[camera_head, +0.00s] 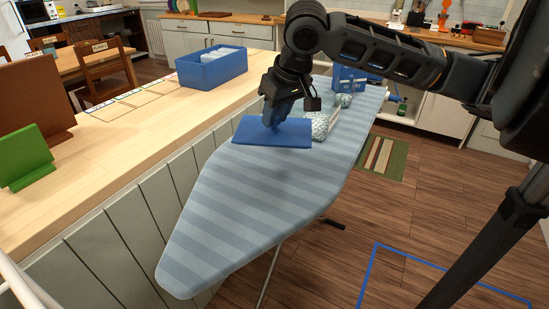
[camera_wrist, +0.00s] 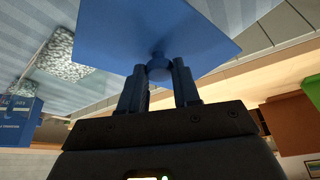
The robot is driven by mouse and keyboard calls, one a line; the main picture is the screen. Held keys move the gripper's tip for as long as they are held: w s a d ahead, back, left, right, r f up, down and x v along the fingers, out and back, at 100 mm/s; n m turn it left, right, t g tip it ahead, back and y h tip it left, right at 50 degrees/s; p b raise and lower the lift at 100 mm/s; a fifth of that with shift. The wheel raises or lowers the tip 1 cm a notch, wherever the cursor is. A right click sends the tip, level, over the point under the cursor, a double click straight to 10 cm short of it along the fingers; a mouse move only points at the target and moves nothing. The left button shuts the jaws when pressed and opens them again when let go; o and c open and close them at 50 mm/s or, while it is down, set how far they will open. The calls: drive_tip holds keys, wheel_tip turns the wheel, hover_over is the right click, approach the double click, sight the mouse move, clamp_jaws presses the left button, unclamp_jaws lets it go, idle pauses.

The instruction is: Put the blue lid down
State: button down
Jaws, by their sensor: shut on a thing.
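The blue lid (camera_head: 262,137) is a flat rectangular panel with a round knob. My gripper (camera_head: 274,120) points down and is shut on the knob. In the wrist view the lid (camera_wrist: 165,28) spreads beyond the fingers, and my gripper (camera_wrist: 159,75) has one finger on each side of the knob. The lid is roughly level over the striped ironing board (camera_head: 235,200). A faint dark patch shows on the cover in front of it. I cannot tell whether its underside touches the board.
A grey-white textured block (camera_head: 319,126) is just right of the lid, with a blue box (camera_head: 350,80) behind. An open blue bin (camera_head: 211,68) stands on the wooden counter (camera_head: 130,150) at left. The near part of the board is bare.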

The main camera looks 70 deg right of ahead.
drive_tip(key=shift+f, duration=4.4)
drive_tip(key=shift+f, duration=0.1)
drive_tip(key=c, duration=0.8)
unclamp_jaws()
